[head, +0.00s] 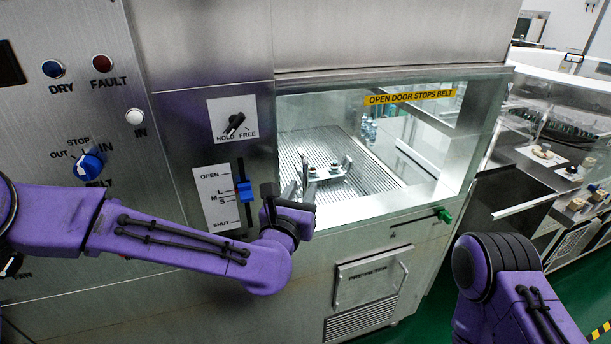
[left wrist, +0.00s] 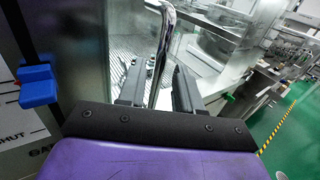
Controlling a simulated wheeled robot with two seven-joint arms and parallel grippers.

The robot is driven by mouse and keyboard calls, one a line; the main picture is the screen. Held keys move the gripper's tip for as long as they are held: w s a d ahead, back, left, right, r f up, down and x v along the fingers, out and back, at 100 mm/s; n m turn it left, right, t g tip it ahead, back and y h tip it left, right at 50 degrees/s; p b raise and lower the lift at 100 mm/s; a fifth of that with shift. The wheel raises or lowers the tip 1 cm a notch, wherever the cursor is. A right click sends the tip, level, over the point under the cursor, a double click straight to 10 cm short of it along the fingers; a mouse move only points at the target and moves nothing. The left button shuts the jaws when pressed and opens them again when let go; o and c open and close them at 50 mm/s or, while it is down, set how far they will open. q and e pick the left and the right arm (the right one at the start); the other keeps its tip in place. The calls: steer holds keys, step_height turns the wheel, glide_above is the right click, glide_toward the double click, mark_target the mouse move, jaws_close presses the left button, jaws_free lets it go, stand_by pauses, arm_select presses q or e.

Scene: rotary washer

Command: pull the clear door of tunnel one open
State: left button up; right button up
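The clear door (head: 420,135) of the tunnel is a large see-through pane in the steel front and looks shut. A ribbed belt shows behind it. A chrome bar handle (head: 304,172) stands upright at the door's left side. My left gripper (head: 297,200) is at this handle. In the left wrist view the handle (left wrist: 162,45) runs between the two fingers of my left gripper (left wrist: 158,92). The fingers are apart, with a gap visible between the bar and the right finger. My right arm shows at the lower right, but its gripper is not visible.
A blue slider (head: 244,190) and a HOLD/FREE knob (head: 235,124) sit on the panel left of the door. A green knob (head: 444,215) is below the door. A filter panel (head: 370,278) is lower. Green floor lies to the right.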

mark_target(304, 186)
arm_select(q)
steer(key=x, duration=0.3)
steer(key=shift+w+p, duration=0.15)
steer(key=shift+p, duration=0.25)
arm_select(e)
steer(key=shift+r, duration=0.75)
